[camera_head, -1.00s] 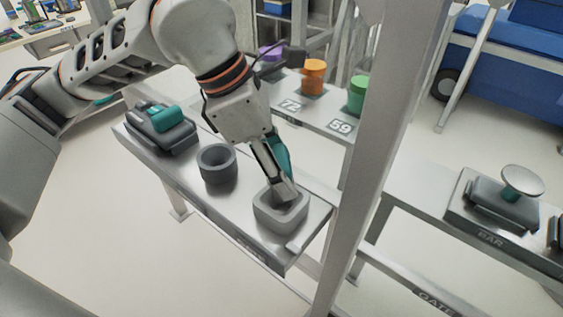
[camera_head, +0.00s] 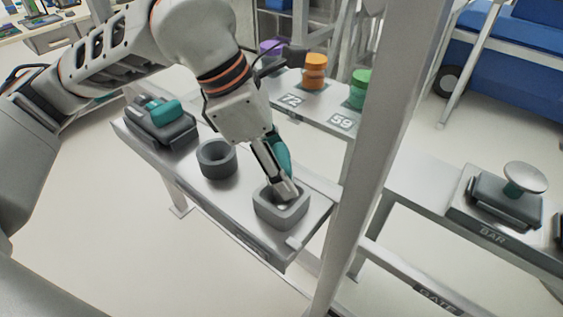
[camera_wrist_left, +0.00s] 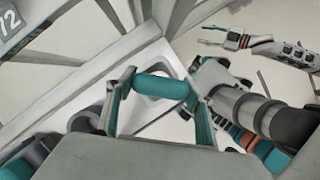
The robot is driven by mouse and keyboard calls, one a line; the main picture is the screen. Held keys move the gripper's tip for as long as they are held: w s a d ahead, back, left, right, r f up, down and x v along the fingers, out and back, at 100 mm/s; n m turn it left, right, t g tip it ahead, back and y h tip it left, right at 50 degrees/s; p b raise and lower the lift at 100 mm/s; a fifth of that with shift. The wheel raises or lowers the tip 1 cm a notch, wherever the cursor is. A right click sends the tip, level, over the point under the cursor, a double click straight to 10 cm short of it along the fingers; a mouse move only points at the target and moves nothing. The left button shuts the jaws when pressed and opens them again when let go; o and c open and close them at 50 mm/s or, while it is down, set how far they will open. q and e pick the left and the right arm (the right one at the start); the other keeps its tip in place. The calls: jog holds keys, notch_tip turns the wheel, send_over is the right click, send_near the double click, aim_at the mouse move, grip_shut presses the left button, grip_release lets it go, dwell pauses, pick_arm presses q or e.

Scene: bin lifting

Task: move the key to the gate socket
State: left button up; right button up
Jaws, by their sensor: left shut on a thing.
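My left gripper (camera_head: 285,190) points down into a grey square socket block (camera_head: 280,212) at the near right end of the metal bench. In the left wrist view, the left gripper (camera_wrist_left: 158,92) is shut on the key, whose teal cylindrical handle (camera_wrist_left: 160,87) lies across between the fingers. The key's lower part is hidden. A GATE label (camera_head: 437,298) is on a low rail at the lower right; I cannot make out a gate socket there. My right gripper (camera_wrist_left: 204,35) shows small in the left wrist view, its fingers apart and empty.
A round dark cup (camera_head: 217,160) and a teal-handled device (camera_head: 160,122) stand farther left on the bench. A grey upright post (camera_head: 375,150) stands just right of it. Beyond are orange (camera_head: 315,72) and green (camera_head: 361,90) canisters and a BAR fixture (camera_head: 505,205).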

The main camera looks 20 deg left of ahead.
pick_arm(q)
jog(key=shift+f+b, duration=0.3)
jog(key=shift+f, duration=0.3)
pick_arm(e)
jog(key=shift+f, duration=0.45)
pick_arm(q)
jog(key=shift+f, duration=0.4)
pick_arm(e)
jog(key=shift+s+f, duration=0.2)
jog(key=shift+f, duration=0.15)
jog(key=shift+f, duration=0.1)
pick_arm(q)
jog(key=shift+f+b, duration=0.2)
jog(key=shift+b, duration=0.1)
pick_arm(e)
jog(key=shift+s+f, duration=0.2)
jog(key=shift+s, duration=0.1)
pick_arm(q)
jog(key=o, duration=1.4)
jog(key=shift+c, duration=0.2)
pick_arm(e)
jog(key=shift+w+r, duration=0.1)
jog(key=shift+w, duration=0.1)
